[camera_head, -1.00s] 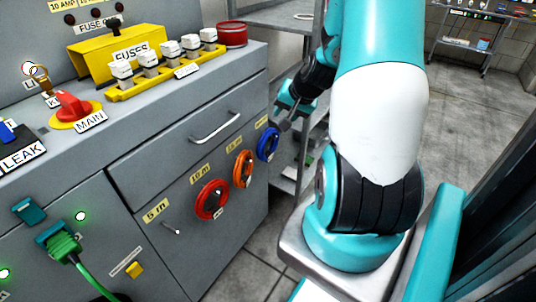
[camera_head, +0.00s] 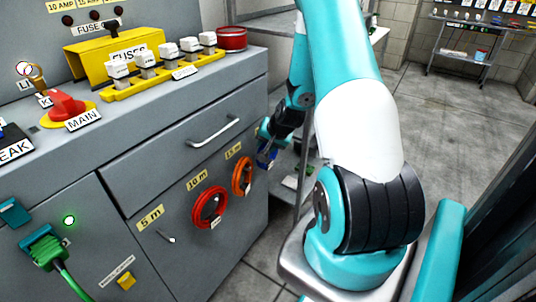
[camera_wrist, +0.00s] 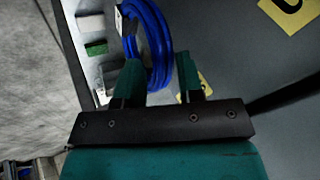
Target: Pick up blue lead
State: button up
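The blue lead (camera_wrist: 158,40) is a coil seen in the wrist view at the top centre, against the grey cabinet side. My gripper (camera_wrist: 158,68) has its two green fingertips apart, with the coil's lower part between them. A gap shows between the coil and the right finger; I see no clear grip on it. In the head view my gripper (camera_head: 266,138) is at the cabinet's right front edge, and only a little of the blue lead (camera_head: 267,157) shows beside it.
An orange lead (camera_head: 242,177) and a red lead (camera_head: 209,208) hang on the cabinet front (camera_head: 233,225) to the left. A drawer handle (camera_head: 214,133) sticks out above them. A metal shelf stands behind my arm. Open floor (camera_head: 440,120) lies to the right.

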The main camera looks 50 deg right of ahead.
jog(key=shift+x, duration=1)
jog(key=shift+c, duration=0.5)
grip_shut()
jog(key=shift+r, duration=0.1)
jog(key=shift+s+d+r, duration=0.1)
jog(key=shift+s+r, duration=0.15)
jog(key=shift+r, duration=0.3)
notch_tip(320, 180, up, 6)
jog(key=p, duration=0.2)
jog(key=s+d, duration=0.1)
jog(key=s, duration=1.8)
jog(key=shift+s+d, duration=0.2)
jog(key=shift+s, duration=0.05)
